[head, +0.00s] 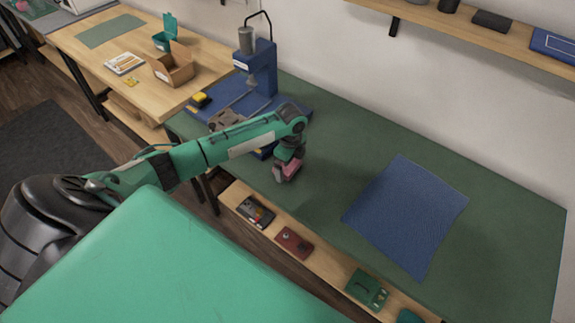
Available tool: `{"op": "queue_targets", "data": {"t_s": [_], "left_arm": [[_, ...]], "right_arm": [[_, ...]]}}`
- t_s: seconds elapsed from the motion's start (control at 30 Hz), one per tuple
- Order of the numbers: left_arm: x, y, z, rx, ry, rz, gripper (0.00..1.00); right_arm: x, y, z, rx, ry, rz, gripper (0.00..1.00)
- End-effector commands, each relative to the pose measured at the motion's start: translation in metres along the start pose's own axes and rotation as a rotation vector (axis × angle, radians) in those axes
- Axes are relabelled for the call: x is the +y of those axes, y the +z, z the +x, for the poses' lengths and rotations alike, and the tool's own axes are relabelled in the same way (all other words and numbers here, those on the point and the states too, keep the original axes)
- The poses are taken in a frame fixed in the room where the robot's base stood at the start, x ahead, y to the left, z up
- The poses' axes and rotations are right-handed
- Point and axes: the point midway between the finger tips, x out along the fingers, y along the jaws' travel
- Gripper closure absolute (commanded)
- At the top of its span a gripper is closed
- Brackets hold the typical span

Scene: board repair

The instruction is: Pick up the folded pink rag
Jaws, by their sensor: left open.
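The folded pink rag (291,171) shows as a small pink patch on the green-topped workbench (335,160), near its front edge. My left arm reaches in from the left, and my left gripper (284,175) points down right at the rag. The gripper is open, and its dark fingers overlap the rag in the picture. Part of the rag is hidden by the gripper, and I cannot tell whether the fingers touch it. My right gripper is not in view.
A blue press (262,72) stands behind my left arm. A blue mat (405,215) lies to the right on the bench. A shelf below (325,262) holds several small items. A wooden table (75,45) with an open cardboard box (174,68) stands at the upper left.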

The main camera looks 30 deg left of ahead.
Motion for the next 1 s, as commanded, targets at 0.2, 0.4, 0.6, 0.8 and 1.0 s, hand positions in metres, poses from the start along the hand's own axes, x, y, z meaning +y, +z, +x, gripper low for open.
{"op": "queue_targets", "data": {"t_s": [0.2,0.4,0.6,0.8,1.0], "left_arm": [[0.000,0.000,0.000,0.000,0.000,0.000,0.39],[0.000,0.000,-0.001,0.000,0.000,0.000,0.41],[-0.001,0.000,-0.006,0.000,-0.001,0.000,0.41],[-0.001,0.001,-0.031,-0.002,-0.003,0.001,0.41],[-0.002,0.001,-0.084,-0.001,-0.007,0.000,0.41]], "right_arm": [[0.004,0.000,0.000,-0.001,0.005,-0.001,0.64],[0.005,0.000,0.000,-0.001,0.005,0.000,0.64],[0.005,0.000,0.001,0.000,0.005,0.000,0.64],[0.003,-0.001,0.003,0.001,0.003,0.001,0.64],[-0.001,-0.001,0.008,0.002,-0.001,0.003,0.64]]}}
